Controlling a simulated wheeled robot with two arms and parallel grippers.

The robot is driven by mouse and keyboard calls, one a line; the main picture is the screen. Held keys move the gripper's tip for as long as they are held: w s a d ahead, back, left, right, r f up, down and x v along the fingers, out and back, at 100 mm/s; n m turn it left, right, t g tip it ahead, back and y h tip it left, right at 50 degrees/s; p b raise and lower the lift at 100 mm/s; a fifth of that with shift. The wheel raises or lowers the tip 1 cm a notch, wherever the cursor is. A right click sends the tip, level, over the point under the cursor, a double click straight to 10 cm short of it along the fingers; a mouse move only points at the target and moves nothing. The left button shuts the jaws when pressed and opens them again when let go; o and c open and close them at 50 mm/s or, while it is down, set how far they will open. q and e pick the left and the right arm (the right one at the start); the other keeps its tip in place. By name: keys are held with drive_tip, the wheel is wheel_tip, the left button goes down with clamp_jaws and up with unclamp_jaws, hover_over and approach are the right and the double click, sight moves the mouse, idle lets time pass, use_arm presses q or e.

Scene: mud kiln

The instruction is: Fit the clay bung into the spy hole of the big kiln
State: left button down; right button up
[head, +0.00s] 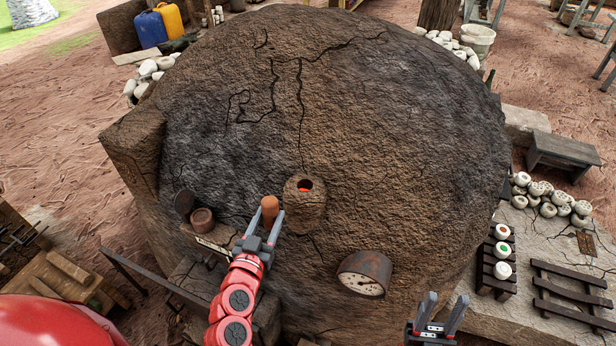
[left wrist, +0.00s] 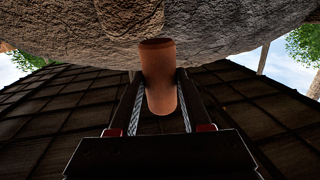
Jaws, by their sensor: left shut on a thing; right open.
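The big kiln (head: 390,130) is a large brown mud dome filling the middle of the head view. Its spy hole (head: 306,185) is a small round opening glowing orange in a raised collar on the kiln's front. My left gripper (head: 262,220) is shut on the clay bung (head: 270,206), a reddish-brown tapered plug held upright, just left of the collar and apart from the hole in the picture. In the left wrist view the bung (left wrist: 160,80) stands between the two fingers, its far end towards the kiln wall. My right gripper (head: 440,315) is open and empty at the lower right.
A small clay pot (head: 202,220) stands on a ledge at left. A slab with pale stones, coloured-topped jars (head: 502,250) and a dark rack (head: 572,292) lies at right.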

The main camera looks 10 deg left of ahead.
use_arm(q)
drive_tip(key=shift+s+a+r+y, duration=0.1)
drive_tip(key=shift+a+r+y, duration=0.05)
drive_tip(key=shift+r, duration=0.3)
drive_tip(key=shift+a+r+y, duration=0.1)
drive_tip(key=shift+r+y, duration=0.05)
drive_tip(key=shift+r, duration=0.3)
drive_tip(key=shift+a+r+t, duration=0.1)
drive_tip(key=shift+r+t, duration=0.2)
drive_tip(key=shift+w+b, duration=0.3)
drive_tip(key=shift+b, duration=0.2)
drive_tip(key=w+d+b, duration=0.2)
drive_tip(key=w, duration=0.3)
drive_tip(key=p, duration=0.2)
hover_over(304, 186)
drive_tip(key=s, duration=0.4)
drive_tip(key=shift+w+d+f, duration=0.25)
drive_tip(key=shift+d+f, duration=0.15)
drive_tip(key=shift+f, duration=0.2)
drive_tip(key=f, duration=0.3)
drive_tip(key=shift+s+d+f, duration=0.1)
drive_tip(key=shift+s+f, duration=0.1)
drive_tip(key=shift+s, duration=0.1)
drive_tip(key=shift+w+f, duration=0.2)
drive_tip(key=c, duration=0.7)
unclamp_jaws()
drive_tip(key=o, duration=0.3)
drive_tip(key=shift+w, duration=0.15)
drive_tip(key=shift+o, duration=0.2)
drive_tip(key=shift+r, duration=0.1)
